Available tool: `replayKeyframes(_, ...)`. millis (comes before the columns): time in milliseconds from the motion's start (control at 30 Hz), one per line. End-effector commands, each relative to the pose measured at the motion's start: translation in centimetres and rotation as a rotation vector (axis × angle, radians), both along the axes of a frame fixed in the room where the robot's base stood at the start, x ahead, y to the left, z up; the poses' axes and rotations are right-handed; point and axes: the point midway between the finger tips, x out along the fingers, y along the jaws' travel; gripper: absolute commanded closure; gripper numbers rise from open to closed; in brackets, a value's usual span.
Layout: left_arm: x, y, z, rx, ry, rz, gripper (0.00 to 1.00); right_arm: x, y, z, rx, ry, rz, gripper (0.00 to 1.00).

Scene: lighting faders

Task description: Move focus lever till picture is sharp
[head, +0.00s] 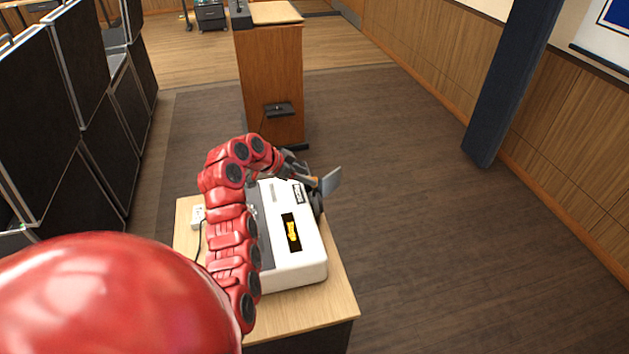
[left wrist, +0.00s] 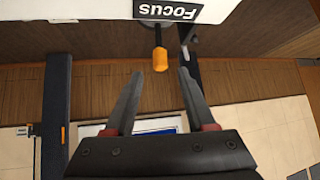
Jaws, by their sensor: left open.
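The focus lever (left wrist: 160,58), a dark stem with an orange handle, sticks out from the white projector (head: 301,258) below a black "Focus" label (left wrist: 168,11). My left gripper (left wrist: 161,73) is open at the projector's far end. The end of the orange handle shows between its fingertips, with a gap on both sides; depth is hard to judge. In the head view my red left arm covers part of the projector. The projected picture (head: 618,14) on the right wall is cut off by the frame edge, and I cannot judge its sharpness. My right gripper is not in view.
The projector stands on a small wooden table (head: 340,302). A wooden lectern (head: 270,75) stands beyond it. Dark panels (head: 85,190) line the left side, and a dark blue pillar (head: 507,85) stands at the right wall. The floor to the right of the table is clear.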

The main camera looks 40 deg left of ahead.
Motion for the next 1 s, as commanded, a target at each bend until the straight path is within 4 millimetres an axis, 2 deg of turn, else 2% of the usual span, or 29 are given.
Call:
replayKeyframes(33,0.7,-0.3,-0.2,-0.003,0.002,-0.001,0.45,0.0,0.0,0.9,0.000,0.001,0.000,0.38)
replayKeyframes(100,1.5,-0.7,-1.2,-0.003,0.003,-0.002,0.45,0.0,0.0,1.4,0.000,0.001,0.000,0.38)
replayKeyframes(300,2.9,-1.2,-2.8,-0.001,-0.001,-0.001,0.45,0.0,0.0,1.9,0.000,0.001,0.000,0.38)
replayKeyframes(733,3.4,-1.3,-3.5,0.002,-0.004,0.002,0.45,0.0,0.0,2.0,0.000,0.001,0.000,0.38)
replayKeyframes(767,3.4,-1.3,-3.5,0.002,-0.003,0.002,0.48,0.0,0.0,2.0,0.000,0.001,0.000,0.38)
replayKeyframes(1000,3.4,-1.3,-3.5,0.001,-0.003,0.002,0.92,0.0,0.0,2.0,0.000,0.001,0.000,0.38)
